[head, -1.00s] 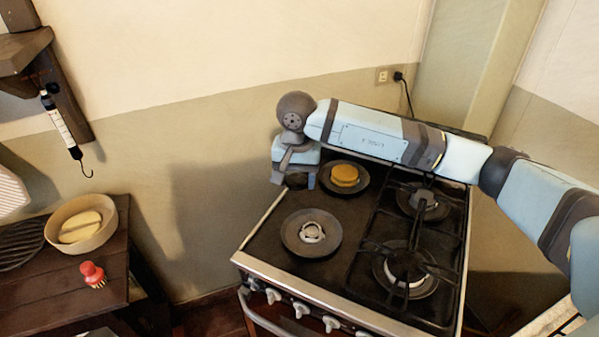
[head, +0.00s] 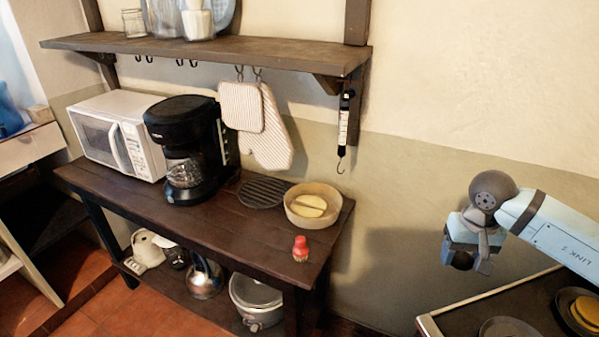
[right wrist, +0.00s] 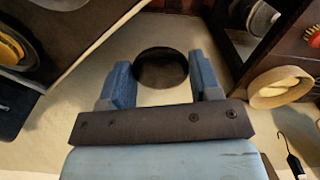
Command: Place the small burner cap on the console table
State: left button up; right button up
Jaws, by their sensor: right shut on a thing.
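The small burner cap (right wrist: 161,68) is a dark round disc between the fingers of my right gripper (right wrist: 160,82) in the right wrist view. My right gripper (head: 464,262) is shut on it, at the right of the head view, above the stove's back left edge. The console table (head: 225,222) is a dark brown wooden table at the left and centre of the head view, well to the left of the gripper. My left gripper is not in view.
The table holds a white microwave (head: 118,132), a black coffee maker (head: 186,150), a round trivet (head: 263,192), a wooden bowl (head: 300,220) and a red brush (head: 300,250). Its front middle is bare. A wall shelf (head: 210,52) and a hanging hook scale (head: 343,125) are above. The stove (head: 480,300) is at lower right.

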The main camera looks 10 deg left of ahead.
aim_at(223, 212)
jog(key=j+u, duration=0.1)
jog(key=u, duration=1)
jog(key=i+j, duration=0.2)
jog(key=i, duration=0.15)
jog(key=i+j+u, duration=0.1)
jog(key=i, duration=0.25)
jog(key=i+j, duration=0.3)
jog(key=i, duration=0.05)
